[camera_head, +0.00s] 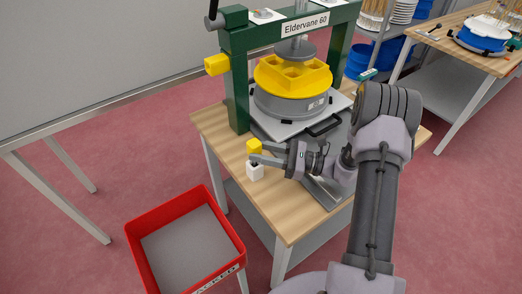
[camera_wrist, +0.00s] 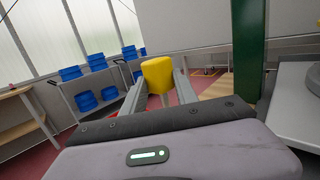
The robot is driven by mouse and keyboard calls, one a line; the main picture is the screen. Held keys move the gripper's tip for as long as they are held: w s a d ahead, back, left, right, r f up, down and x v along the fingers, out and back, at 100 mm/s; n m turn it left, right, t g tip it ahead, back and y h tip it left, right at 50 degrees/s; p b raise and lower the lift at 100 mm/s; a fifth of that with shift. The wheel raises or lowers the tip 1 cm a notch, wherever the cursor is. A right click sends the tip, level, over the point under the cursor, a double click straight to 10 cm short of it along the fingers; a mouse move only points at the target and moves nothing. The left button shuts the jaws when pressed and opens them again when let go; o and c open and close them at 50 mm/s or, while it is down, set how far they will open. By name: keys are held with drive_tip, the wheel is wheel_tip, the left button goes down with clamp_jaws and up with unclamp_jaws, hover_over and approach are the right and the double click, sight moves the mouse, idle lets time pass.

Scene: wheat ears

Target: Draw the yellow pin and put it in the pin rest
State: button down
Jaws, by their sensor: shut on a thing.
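The yellow pin (camera_head: 254,146) has a blocky yellow head and is held upright at the front left of the wooden bench. My gripper (camera_head: 255,159) is shut on it just below the head. In the wrist view the yellow head (camera_wrist: 157,74) stands between the two fingers (camera_wrist: 160,98). A small white block, likely the pin rest (camera_head: 255,172), is directly below the pin on the bench. The lower pin is hidden by the fingers, so I cannot tell if it sits in the block or hangs above it.
A green press (camera_head: 238,75) stands on the wooden bench (camera_head: 222,133), with a yellow block (camera_head: 217,65) on its left post. A yellow form on a grey drum (camera_head: 290,105) is under its ram. A red bin (camera_head: 158,224) stands left of the bench.

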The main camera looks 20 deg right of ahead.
drive_tip(key=shift+f+b, duration=0.95)
drive_tip(key=shift+f, duration=0.4)
drive_tip(key=shift+s+a+f+b, duration=0.2)
drive_tip(key=shift+s+f+b, duration=0.1)
drive_tip(key=shift+f+b, duration=0.25)
drive_tip(key=shift+s+a+f+b, duration=0.15)
drive_tip(key=shift+s+f+b, duration=0.15)
drive_tip(key=shift+f+b, duration=0.15)
drive_tip(key=shift+f, duration=0.1)
drive_tip(key=shift+w+d+r+p, duration=0.15)
drive_tip(key=shift+w+r+p, duration=0.1)
drive_tip(key=shift+r+p, duration=0.35)
drive_tip(key=shift+w+d+r+p, duration=0.15)
drive_tip(key=shift+w+r+p, duration=0.1)
drive_tip(key=shift+r+p, duration=0.95)
drive_tip(key=shift+r, duration=0.45)
drive_tip(key=shift+w, duration=0.1)
drive_tip(key=shift+f, duration=0.2)
